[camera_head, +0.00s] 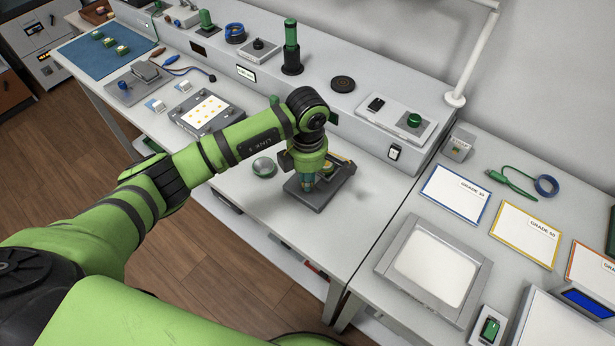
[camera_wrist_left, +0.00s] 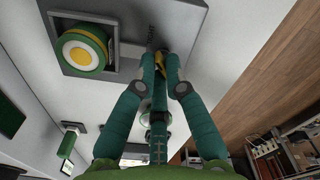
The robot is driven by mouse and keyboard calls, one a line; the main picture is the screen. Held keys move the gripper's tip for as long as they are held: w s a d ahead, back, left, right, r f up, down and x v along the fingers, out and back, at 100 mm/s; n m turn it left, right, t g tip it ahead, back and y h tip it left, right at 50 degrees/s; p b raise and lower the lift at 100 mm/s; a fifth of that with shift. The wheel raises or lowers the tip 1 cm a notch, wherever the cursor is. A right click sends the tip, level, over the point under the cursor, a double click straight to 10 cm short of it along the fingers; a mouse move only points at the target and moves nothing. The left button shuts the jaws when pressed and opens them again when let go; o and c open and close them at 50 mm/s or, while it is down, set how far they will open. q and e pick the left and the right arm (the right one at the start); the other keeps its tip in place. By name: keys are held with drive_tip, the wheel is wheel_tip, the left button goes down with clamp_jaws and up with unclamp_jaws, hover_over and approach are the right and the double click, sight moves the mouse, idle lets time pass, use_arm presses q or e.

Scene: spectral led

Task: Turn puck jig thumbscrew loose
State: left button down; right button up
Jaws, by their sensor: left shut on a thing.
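The puck jig (camera_head: 319,203) is a dark grey plate on the middle of the bench. In the left wrist view the jig (camera_wrist_left: 125,20) holds a round puck (camera_wrist_left: 82,52) with green, white and yellow rings. My left gripper (camera_head: 307,184) points down over the jig and covers part of it. In the left wrist view its teal fingers (camera_wrist_left: 172,66) come together at the side of the jig, shut on the thumbscrew. Only a small yellow bit of the thumbscrew (camera_wrist_left: 184,61) shows between the fingertips. My right gripper is in neither view.
A round silver-green piece (camera_head: 263,167) lies on the bench left of the jig. A board with yellow dots (camera_head: 205,111) sits further left. A raised shelf (camera_head: 262,80) runs behind. A framed light panel (camera_head: 437,265) stands on the right bench.

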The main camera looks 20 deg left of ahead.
use_arm(q)
drive_tip(key=shift+n, duration=0.4)
drive_tip(key=shift+a+n+b, duration=0.1)
drive_tip(key=shift+n+b, duration=0.9)
drive_tip(key=shift+n, duration=0.8)
drive_tip(key=shift+n+b, duration=1)
drive_tip(key=shift+n, duration=1.6)
drive_tip(key=shift+s+n+b, duration=0.1)
drive_tip(key=shift+n+b, duration=0.5)
drive_tip(key=shift+n, duration=1.7)
drive_tip(key=shift+n+b, duration=0.3)
drive_tip(key=shift+n, duration=1.1)
drive_tip(key=shift+s+n, duration=0.1)
drive_tip(key=shift+n, duration=1.1)
drive_tip(key=c, duration=1.3)
unclamp_jaws()
